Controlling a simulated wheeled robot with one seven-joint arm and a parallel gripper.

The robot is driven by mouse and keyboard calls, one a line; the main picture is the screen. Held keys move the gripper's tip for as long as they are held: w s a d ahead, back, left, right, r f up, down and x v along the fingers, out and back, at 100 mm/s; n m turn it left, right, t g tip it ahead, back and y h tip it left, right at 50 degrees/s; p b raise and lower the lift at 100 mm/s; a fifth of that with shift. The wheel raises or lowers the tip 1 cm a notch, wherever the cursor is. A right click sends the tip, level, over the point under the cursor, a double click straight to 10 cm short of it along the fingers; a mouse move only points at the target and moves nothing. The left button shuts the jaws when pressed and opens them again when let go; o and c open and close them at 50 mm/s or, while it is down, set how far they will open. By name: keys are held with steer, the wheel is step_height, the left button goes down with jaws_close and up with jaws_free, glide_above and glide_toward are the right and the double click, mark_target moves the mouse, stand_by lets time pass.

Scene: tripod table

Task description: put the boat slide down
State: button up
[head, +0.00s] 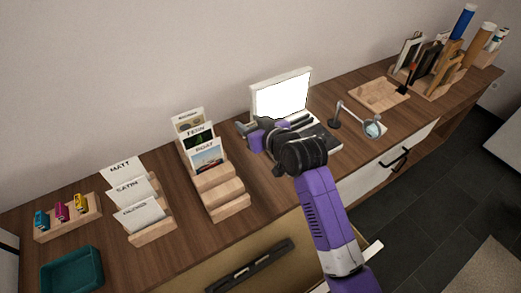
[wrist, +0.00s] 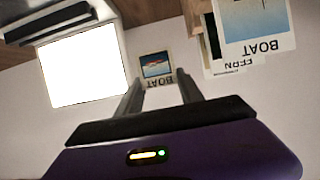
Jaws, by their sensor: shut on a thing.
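The boat slide (wrist: 157,68) is a small pale-framed square with a blue and orange picture and an upside-down label. In the wrist view it sits between the fingertips of my gripper (wrist: 160,85), which is shut on it. In the head view my gripper (head: 246,130) is above the table, between the card rack and the lit white panel (head: 283,95); I cannot make out the slide there. The panel also shows in the wrist view (wrist: 85,72), left of the slide. A larger BOAT card (head: 206,157) stands in the stepped wooden rack (head: 222,191).
A rack of MATT and SATIN cards (head: 150,232), a teal tray (head: 72,270) and a holder with coloured items (head: 67,222) are at left. A magnifier lamp (head: 372,128), a wooden tray (head: 379,94) and a crowded organiser (head: 431,80) are at right. A drawer (head: 262,258) is open in front.

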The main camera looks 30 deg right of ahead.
step_height(320, 180, down, 15)
steer(key=shift+f, duration=0.1)
stand_by(0.3)
steer(key=shift+f+b, duration=0.15)
steer(key=shift+b, duration=0.25)
steer(key=o, duration=1.3)
